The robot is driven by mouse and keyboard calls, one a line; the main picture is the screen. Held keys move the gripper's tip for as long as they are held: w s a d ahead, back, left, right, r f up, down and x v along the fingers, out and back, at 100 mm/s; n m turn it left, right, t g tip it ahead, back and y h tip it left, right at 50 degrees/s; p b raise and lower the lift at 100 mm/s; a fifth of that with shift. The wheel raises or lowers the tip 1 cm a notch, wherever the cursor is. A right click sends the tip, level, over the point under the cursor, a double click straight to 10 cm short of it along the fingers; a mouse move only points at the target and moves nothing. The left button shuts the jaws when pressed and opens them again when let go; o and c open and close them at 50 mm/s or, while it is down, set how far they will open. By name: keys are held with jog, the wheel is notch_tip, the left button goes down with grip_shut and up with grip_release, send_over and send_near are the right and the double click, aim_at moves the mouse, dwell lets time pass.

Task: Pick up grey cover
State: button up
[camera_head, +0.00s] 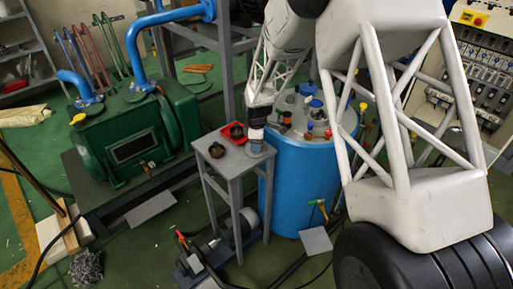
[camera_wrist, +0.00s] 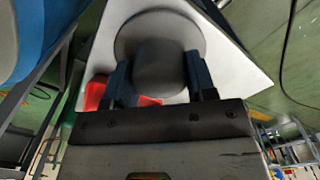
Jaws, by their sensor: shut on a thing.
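The grey cover, a round disc with a thick knob, shows in the wrist view (camera_wrist: 128,42), above the light top of the small stand. My gripper (camera_wrist: 160,78) has its two dark fingers on either side of the knob and is shut on it. In the head view my gripper (camera_head: 257,134) points down at the right part of the stand top, with the cover (camera_head: 256,149) small beneath it. I cannot tell whether the disc rests on the stand or hangs just above it.
The grey stand (camera_head: 218,160) also holds a red tray (camera_head: 228,139) with a dark round item, left of the cover. A blue tank (camera_head: 290,190) with several fittings stands close on the right. A green pump machine (camera_head: 130,140) is at the left.

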jog(key=shift+r, duration=0.1)
jog(key=shift+r, duration=0.85)
jog(key=shift+s+r, duration=0.3)
jog(key=shift+r, duration=0.55)
jog(key=s+d, duration=0.2)
jog(key=s, duration=0.5)
jog(key=s+d+r, duration=0.1)
jog(key=s+d, duration=0.1)
jog(key=s, duration=0.5)
jog(key=shift+s+d+r, duration=0.15)
jog(key=shift+s+d, duration=0.2)
jog(key=shift+s, duration=0.05)
jog(key=shift+w, duration=0.1)
jog(key=w+d+r+m, duration=0.2)
jog(key=w+d+r, duration=0.15)
jog(key=w, duration=0.75)
jog(key=w+d+r+m, duration=0.15)
jog(key=w+d, duration=0.35)
jog(key=w, duration=0.7)
jog(key=w+d, duration=0.3)
jog(key=d, duration=0.1)
jog(key=w+d+r+m, duration=0.1)
jog(key=w+d, duration=0.2)
jog(key=d, duration=0.1)
jog(key=w+d+r+m, duration=0.1)
jog(key=w+d, duration=0.3)
jog(key=shift+d+m, duration=0.25)
jog(key=shift+d, duration=0.15)
